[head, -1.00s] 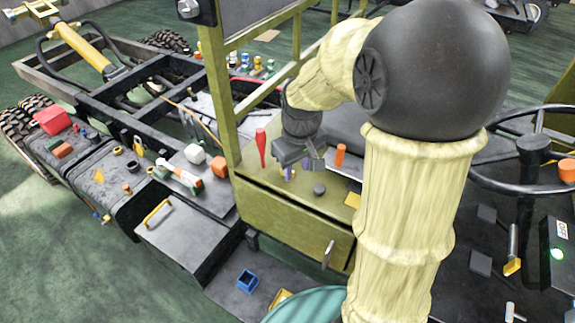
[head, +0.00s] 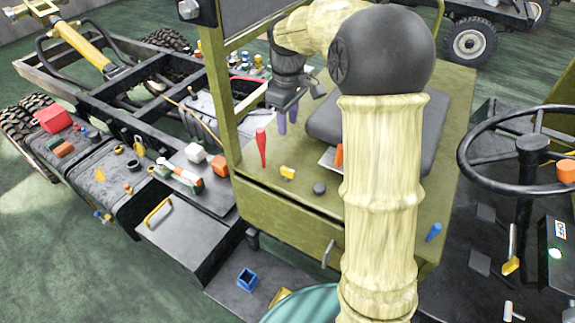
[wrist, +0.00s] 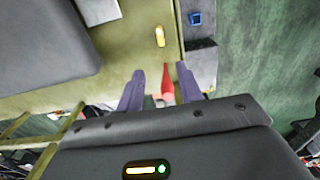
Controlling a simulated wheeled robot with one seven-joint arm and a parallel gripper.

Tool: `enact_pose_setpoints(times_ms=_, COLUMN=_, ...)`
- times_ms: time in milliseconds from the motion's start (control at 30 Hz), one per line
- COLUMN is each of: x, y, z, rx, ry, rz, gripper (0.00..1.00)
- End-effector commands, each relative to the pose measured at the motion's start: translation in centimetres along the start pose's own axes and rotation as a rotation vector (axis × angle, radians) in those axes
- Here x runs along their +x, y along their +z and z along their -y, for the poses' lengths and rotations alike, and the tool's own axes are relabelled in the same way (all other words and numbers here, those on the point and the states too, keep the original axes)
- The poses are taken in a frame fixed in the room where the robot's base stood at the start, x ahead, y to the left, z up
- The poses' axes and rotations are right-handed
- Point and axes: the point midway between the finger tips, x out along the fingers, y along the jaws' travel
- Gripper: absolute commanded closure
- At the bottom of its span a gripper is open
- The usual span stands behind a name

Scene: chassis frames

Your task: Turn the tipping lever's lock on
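A red upright handle (head: 261,147), which looks like the tipping lever, stands on the olive seat box (head: 245,178). A small yellow piece (head: 287,172) sits on the box to its right, possibly the lock; I cannot read its setting. My gripper (head: 288,127) is in the air above the box, beyond the yellow piece, with its purple fingers pointing down. In the wrist view my gripper (wrist: 160,80) is open, its fingers apart. The red handle (wrist: 167,82) shows between them in that view, and the yellow piece (wrist: 160,37) lies farther off. Nothing is held.
A dark knob (head: 319,188) and an orange piece (head: 338,156), partly behind my arm, are close by. A dark seat cushion (head: 328,128) stands behind. A metal handle (head: 328,254) is on the box front. A steering wheel (head: 470,155) and an OFF sign (head: 561,229) are at right.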

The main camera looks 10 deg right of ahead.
Motion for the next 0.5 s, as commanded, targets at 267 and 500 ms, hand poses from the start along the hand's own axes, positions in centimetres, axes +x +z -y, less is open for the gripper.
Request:
enact_pose_setpoints(times_ms=267, x=4.0, y=0.1, z=0.1, rx=0.0, ry=-0.005, rz=0.005, gripper=0.64)
enact_pose_setpoints(times_ms=500, x=8.3, y=0.1, z=0.2, rx=-0.001, ry=-0.005, rz=0.004, gripper=0.64)
